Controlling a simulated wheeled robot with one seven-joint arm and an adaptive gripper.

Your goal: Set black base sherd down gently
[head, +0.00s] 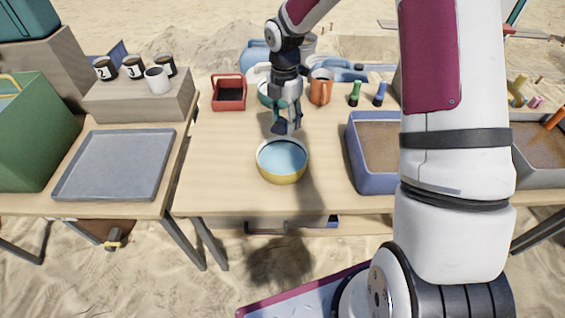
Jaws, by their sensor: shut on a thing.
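My gripper (287,122) hangs fingers down over the middle table, just behind a yellow bowl with a light blue inside (282,178). It is shut on a small dark piece, which I take to be the black base sherd (278,128). The piece is small in the head view and partly hidden by the fingers. It appears behind the bowl's far rim; I cannot tell whether it touches the table.
A red caddy (229,106), an orange mug (320,99) and green and blue brushes (354,100) stand towards the back. A blue sand tray (372,183) is at right, partly behind my arm. A grey tray (115,165) lies on the left table. Bare tabletop (222,160) lies left of the bowl.

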